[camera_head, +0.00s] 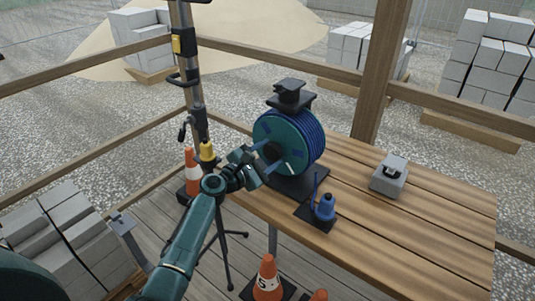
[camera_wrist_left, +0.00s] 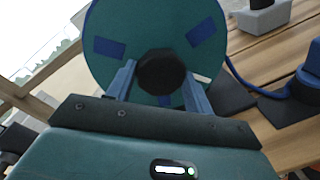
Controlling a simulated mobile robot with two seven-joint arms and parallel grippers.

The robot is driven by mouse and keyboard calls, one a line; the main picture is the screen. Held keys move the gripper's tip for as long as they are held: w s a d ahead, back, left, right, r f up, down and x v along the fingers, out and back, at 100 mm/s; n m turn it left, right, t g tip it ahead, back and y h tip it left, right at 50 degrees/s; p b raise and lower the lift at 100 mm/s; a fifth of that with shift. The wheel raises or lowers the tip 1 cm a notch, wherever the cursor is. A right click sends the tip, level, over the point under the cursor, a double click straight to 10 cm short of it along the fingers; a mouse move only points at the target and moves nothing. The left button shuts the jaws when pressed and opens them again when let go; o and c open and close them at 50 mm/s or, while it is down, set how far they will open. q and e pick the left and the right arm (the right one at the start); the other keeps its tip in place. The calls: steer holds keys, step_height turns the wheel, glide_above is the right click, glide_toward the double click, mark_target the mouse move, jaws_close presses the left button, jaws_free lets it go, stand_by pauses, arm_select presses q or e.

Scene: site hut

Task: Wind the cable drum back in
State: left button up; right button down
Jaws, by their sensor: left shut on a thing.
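The cable drum (camera_head: 303,140) stands upright on a dark base plate (camera_head: 297,183) on the wooden table. It is teal and blue, with blue cable wound on it and a black block on top. My left gripper (camera_head: 262,160) is at the drum's left face. In the left wrist view, its two blue fingers are shut on a black knob (camera_wrist_left: 161,72) on the drum's face. A blue cable runs from the drum to a blue plug (camera_head: 325,207) on a dark square pad (camera_head: 316,217). My right gripper is not seen.
A grey box (camera_head: 389,175) with a dark handle sits on the table (camera_head: 420,220) to the right. A pole stand (camera_head: 190,80) and a traffic cone (camera_head: 192,170) are left of the drum. Cones (camera_head: 267,280) stand in front below.

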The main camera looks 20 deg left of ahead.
arm_select(q)
steer(key=shift+n, duration=0.3)
steer(key=o, duration=1.4)
steer(key=v, duration=1.3)
steer(key=shift+c, duration=0.2)
